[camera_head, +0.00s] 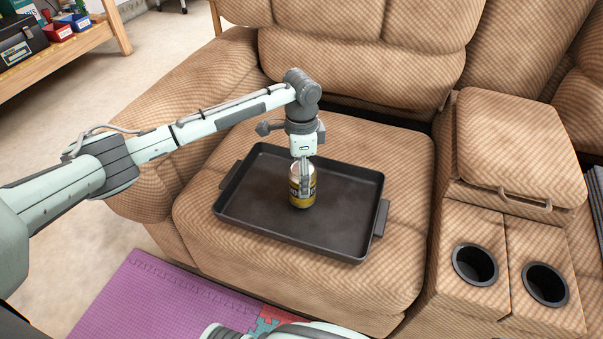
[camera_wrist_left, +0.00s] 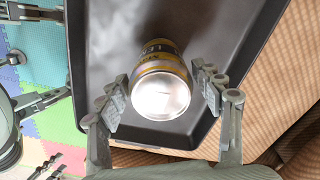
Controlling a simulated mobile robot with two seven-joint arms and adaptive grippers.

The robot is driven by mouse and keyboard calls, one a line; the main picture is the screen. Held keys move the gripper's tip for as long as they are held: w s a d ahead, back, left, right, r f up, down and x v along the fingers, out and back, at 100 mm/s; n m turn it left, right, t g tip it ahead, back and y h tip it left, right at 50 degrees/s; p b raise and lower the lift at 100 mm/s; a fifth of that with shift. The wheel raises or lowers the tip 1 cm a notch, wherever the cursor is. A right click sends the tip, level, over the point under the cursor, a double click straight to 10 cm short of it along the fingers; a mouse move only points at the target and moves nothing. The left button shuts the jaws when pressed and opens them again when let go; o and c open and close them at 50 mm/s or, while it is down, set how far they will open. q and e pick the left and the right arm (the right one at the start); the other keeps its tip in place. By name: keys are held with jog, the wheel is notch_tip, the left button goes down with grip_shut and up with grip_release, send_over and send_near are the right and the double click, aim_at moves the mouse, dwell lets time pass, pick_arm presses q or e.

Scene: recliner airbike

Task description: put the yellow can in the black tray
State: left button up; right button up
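The yellow can (camera_head: 303,197), with a silver lid and a dark label band, stands upright inside the black tray (camera_head: 340,236). The tray lies on the sofa seat. My left gripper (camera_head: 303,180) points down over the can with its fingers on either side of it. In the left wrist view the can (camera_wrist_left: 161,90) sits between the two finger pads (camera_wrist_left: 162,95). Narrow gaps show beside the can, so the gripper looks slightly open. The tray floor (camera_wrist_left: 110,35) shows behind the can.
The tan sofa backrest (camera_head: 365,55) rises behind the tray. A console with two cup holders (camera_head: 475,264) stands at the right. A purple mat (camera_head: 150,300) lies on the floor in front. A wooden shelf (camera_head: 75,46) with containers is at the far left.

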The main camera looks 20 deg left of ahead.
pick_arm(q)
jog(key=shift+o, duration=0.3)
pick_arm(e)
jog(key=shift+w, duration=0.15)
pick_arm(q)
notch_tip(320, 180, up, 3)
jog(key=shift+w+r, duration=0.1)
notch_tip(320, 180, up, 8)
jog(key=shift+p, duration=0.5)
jog(key=shift+r, duration=0.55)
pick_arm(e)
jog(key=shift+w+a+f, duration=0.1)
jog(key=shift+w+f, duration=0.05)
jog(key=shift+f, duration=0.4)
jog(key=shift+w+a+f, duration=0.1)
jog(key=shift+f, duration=0.45)
jog(key=shift+d, duration=0.25)
